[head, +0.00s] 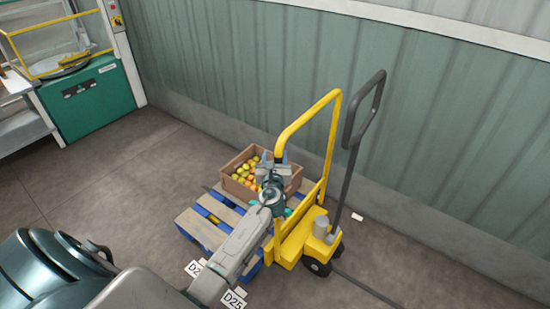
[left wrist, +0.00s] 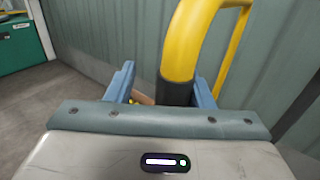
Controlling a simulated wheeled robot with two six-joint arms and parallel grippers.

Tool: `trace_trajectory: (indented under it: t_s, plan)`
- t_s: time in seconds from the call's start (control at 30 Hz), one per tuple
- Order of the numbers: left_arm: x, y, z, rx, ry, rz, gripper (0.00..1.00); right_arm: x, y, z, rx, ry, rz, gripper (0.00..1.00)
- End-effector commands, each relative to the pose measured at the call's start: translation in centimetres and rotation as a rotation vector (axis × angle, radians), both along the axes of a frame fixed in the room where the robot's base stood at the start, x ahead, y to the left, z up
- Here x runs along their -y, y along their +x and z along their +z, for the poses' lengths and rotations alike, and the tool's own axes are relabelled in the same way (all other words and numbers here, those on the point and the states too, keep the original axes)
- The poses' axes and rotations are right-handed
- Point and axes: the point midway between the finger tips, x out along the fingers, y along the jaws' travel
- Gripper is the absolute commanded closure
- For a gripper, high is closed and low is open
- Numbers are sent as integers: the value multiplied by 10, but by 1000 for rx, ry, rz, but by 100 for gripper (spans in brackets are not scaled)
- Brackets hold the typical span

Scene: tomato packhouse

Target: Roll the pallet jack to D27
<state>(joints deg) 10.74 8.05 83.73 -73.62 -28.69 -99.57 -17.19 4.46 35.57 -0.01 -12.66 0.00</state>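The yellow pallet jack (head: 290,246) stands near the wall with a tall yellow loop frame and a dark tow handle (head: 366,110). My left gripper (head: 275,160) is at the left upright of the yellow loop, where it has a black grip. In the left wrist view the black grip (left wrist: 176,92) lies between the two blue fingers, with a gap on the left finger's side, so the gripper looks open around it. A floor sign reads D25 (head: 234,299). Another floor sign (head: 195,268) shows only "D2", its last digit hidden by my arm. My right gripper is out of view.
A blue pallet (head: 190,226) by the jack bears a wooden crate (head: 232,186) of yellow and red tomatoes. A corrugated wall (head: 210,60) runs behind. A green machine (head: 90,100) stands at the upper left. The floor on the left is clear. A white label (head: 357,217) lies near the wall.

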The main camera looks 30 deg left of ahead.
Motion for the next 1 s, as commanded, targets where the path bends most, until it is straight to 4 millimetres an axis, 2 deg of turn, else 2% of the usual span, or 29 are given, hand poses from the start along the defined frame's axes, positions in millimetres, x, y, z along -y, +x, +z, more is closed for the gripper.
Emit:
trace_trajectory:
  t_s: [0.37,0.47,0.8,1.0]
  plan:
    - [1,-4,0,1,0,1,55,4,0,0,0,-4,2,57]
    - [8,-15,-1,1,0,1,55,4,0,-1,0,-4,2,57]
    - [41,-73,-2,0,-1,1,55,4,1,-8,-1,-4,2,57]
    - [52,-91,-1,0,0,1,55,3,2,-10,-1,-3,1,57]
